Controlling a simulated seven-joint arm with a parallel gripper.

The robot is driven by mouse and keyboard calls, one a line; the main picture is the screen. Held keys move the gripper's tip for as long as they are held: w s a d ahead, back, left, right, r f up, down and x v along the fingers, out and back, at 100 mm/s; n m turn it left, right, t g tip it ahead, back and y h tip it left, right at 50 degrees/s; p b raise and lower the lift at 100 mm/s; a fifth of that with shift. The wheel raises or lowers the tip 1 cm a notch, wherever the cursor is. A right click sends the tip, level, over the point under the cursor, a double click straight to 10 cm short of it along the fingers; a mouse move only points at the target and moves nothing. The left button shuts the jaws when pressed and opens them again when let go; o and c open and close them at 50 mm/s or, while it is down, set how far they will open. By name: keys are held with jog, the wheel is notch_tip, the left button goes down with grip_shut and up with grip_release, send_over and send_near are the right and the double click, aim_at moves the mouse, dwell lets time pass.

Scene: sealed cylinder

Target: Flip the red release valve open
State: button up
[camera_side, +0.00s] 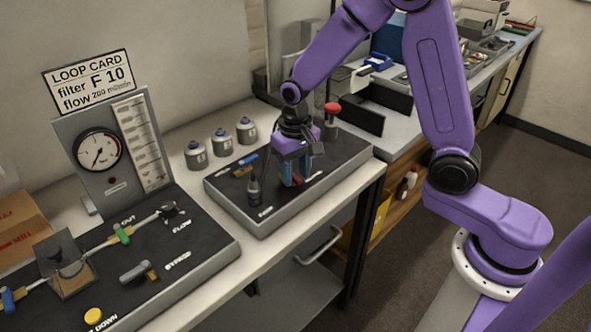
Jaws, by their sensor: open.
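My gripper (294,180) is open and points down over the dark right-hand panel (272,217), with its fingers low near the panel's surface. A small reddish part shows between or just behind the fingers; I cannot tell whether it is the red release valve or whether the fingers touch it. A red-topped post (332,110) stands upright at the back of the same panel, behind my gripper and apart from it. A blue-and-yellow handle (245,162) lies on the panel to the left of my gripper. Part of the panel is hidden by my gripper.
A small dark bottle (254,190) stands at the panel's left front. Several grey canisters (221,143) stand behind. The left panel (190,245) carries a gauge (97,150), a green handle (122,233) and a yellow button (93,315). A black bin (356,118) stands beyond.

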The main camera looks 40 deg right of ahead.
grip_shut()
jog(key=shift+d+n, duration=0.25)
jog(key=shift+n, duration=0.75)
grip_release()
notch_tip(320, 180, up, 18)
jog(key=shift+f, duration=0.25)
jog(key=shift+s, duration=0.1)
